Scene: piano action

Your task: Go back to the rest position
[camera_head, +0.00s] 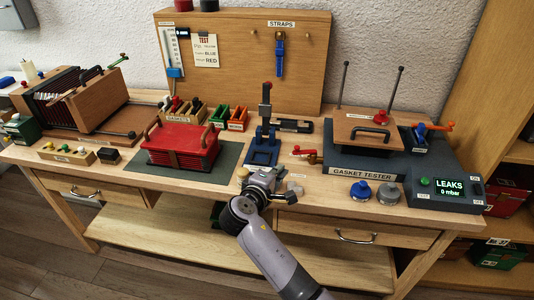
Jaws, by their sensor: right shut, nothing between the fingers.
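My right arm reaches in from the bottom of the head view. Its gripper (288,196) is over the bench's front edge, in front of the blue press-like stand (262,150). The gripper is small and partly hidden by its own wrist, and it holds nothing that I can see. My left gripper is not in view. The wooden workbench (310,228) spans the view.
A red bellows box (181,146) stands on a dark mat left of my gripper. The gasket tester (364,174), with two upright rods and a green "LEAKS 0 mbar" display (449,187), is on the right. Blue and grey knobbed discs (361,193) sit near the front edge.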

